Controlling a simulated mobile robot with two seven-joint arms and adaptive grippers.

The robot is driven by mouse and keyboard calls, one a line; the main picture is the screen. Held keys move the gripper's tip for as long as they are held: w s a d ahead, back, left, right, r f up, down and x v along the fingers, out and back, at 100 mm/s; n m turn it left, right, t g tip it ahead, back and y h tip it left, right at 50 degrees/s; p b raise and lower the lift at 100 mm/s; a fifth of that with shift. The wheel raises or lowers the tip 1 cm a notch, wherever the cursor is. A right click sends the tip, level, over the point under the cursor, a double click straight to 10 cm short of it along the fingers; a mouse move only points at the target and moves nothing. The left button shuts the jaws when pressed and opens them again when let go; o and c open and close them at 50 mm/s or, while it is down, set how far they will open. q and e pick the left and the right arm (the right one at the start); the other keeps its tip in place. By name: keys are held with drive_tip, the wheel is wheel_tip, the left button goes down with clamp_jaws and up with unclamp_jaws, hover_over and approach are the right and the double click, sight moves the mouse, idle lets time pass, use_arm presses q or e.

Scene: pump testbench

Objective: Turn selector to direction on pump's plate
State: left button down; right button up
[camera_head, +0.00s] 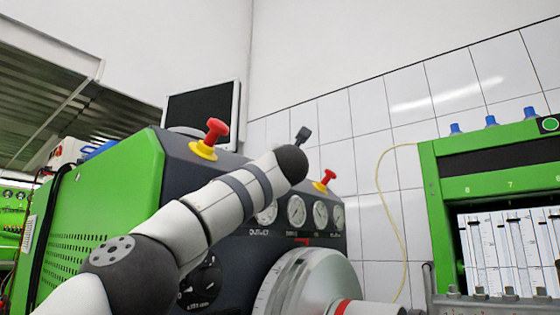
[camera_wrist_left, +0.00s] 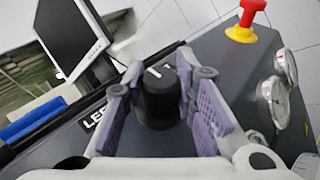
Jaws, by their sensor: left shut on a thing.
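The selector is a black round knob (camera_wrist_left: 158,100) with white marks on its top, on the dark grey panel in the left wrist view. My left gripper (camera_wrist_left: 159,78) is shut on it, with a purple-padded finger on each side. In the head view my left arm reaches up from the lower left across the green and grey test bench (camera_head: 105,190). Its dark rounded wrist end hides the gripper and the selector there. I cannot make out the pump's plate or its direction mark. My right gripper is in neither view.
Red emergency buttons on yellow bases stand on the bench top, one left (camera_head: 211,135) and one right (camera_head: 325,181) of my arm. Gauges (camera_head: 297,210) line the front panel. A monitor (camera_head: 203,110) stands behind. A green unit with measuring tubes (camera_head: 510,245) is at the right.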

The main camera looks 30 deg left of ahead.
use_arm(q)
drive_tip(key=m+h, duration=0.2)
drive_tip(key=h, duration=0.1)
drive_tip(key=shift+a+r+m+t, duration=0.1)
drive_tip(key=shift+a+m+t, duration=0.05)
drive_tip(key=shift+m+t, duration=0.2)
drive_tip(key=shift+m+h, duration=0.95)
drive_tip(key=shift+h, duration=0.55)
drive_tip(key=c, duration=1.3)
unclamp_jaws()
drive_tip(key=shift+s+d, duration=0.35)
drive_tip(key=shift+s, duration=0.05)
drive_tip(key=v, duration=1.1)
drive_tip(key=shift+s, duration=0.1)
